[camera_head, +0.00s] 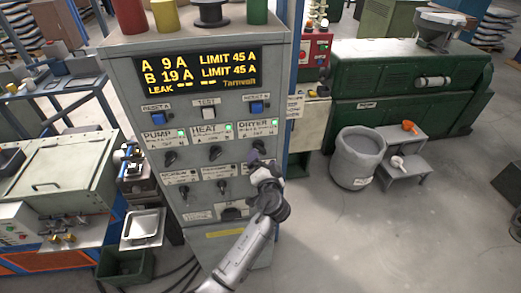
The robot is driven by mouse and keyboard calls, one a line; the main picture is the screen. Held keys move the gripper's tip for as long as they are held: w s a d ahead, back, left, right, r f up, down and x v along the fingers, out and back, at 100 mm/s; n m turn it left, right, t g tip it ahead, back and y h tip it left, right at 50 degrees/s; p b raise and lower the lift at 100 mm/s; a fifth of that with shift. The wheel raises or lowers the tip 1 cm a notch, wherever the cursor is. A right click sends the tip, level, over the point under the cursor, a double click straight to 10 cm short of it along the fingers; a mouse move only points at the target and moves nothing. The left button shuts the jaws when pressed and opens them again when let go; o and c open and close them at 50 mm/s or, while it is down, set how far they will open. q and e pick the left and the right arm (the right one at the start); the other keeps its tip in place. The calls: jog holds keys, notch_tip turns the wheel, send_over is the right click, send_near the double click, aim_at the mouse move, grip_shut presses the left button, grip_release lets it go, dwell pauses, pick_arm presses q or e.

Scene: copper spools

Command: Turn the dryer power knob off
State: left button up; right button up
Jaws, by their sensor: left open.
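The grey control cabinet (190,85) has a row of black knobs under PUMP, HEAT and DRYER labels. The dryer knob (258,147) is the right one of this row, below the DRYER label (258,125), whose green lamp is lit. My left gripper (259,163) is open, just below the dryer knob and very close to it. I cannot tell whether it touches the knob. The gripper and wrist hide part of the lower right panel. The heat knob (215,152) and pump knob (170,158) show to the left. My right gripper is out of view.
A lower row of knobs (222,187) sits close left of my wrist. Blue reset buttons (257,108) and a lit display (200,68) are above. A grey bucket (358,160) stands right, beside a small step (405,160). The floor at right front is clear.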

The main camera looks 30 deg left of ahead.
aim_at(260, 152)
pick_arm(q)
jog(key=shift+p+x, duration=0.35)
jog(key=shift+x, duration=1.85)
jog(key=shift+c, duration=0.5)
jog(key=shift+s, duration=0.1)
jog(key=c, duration=0.8)
